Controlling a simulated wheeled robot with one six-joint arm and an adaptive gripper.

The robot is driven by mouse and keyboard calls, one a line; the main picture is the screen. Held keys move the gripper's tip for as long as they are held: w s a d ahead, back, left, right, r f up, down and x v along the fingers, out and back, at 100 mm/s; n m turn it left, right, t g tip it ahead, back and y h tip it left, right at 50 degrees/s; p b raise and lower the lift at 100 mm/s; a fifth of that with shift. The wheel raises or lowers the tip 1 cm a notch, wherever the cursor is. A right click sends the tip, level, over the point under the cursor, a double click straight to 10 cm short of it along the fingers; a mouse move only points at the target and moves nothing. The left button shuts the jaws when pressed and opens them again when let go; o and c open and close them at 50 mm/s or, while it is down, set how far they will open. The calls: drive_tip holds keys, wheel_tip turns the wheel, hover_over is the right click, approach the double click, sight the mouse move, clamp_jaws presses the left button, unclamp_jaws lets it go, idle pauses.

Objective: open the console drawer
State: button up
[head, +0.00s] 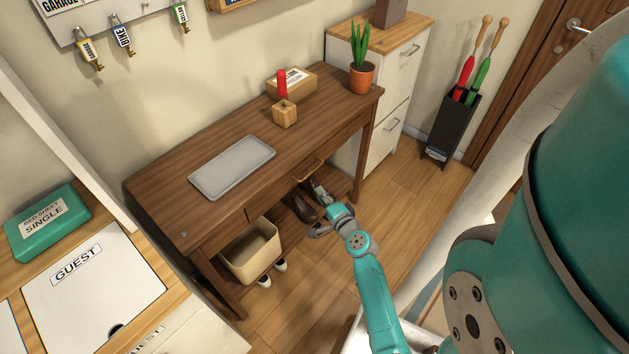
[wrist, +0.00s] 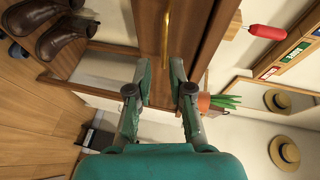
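The wooden console (head: 160,192) stands against the wall in the head view. Its drawer front (head: 272,192) looks flush with the frame, with a brass bar handle (head: 308,172) on it. My gripper (head: 320,190) is just in front of and below the handle. In the wrist view, my gripper (wrist: 160,64) is open, its two fingers apart with nothing between the pads. The handle (wrist: 166,40) lies ahead of the fingertips, within the gap and nearer the right finger. I cannot tell whether either finger touches it.
A grey tray (head: 232,167), a wooden block with a red-handled tool (head: 284,112), a cardboard box (head: 300,82) and a potted plant (head: 361,77) sit on the console. Below are brown shoes (head: 301,208) and a cream bin (head: 252,254). A white cabinet (head: 396,95) stands to the right.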

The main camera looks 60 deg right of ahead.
sight(311, 172)
drive_tip(key=shift+m, duration=0.3)
drive_tip(key=x, duration=0.3)
drive_tip(key=d+x, duration=0.1)
drive_tip(key=x, duration=0.3)
drive_tip(key=s+x, duration=0.1)
drive_tip(key=x, duration=0.3)
drive_tip(key=shift+w+d+r, duration=0.2)
drive_tip(key=shift+d+r, duration=0.15)
drive_tip(key=shift+d, duration=0.1)
clamp_jaws()
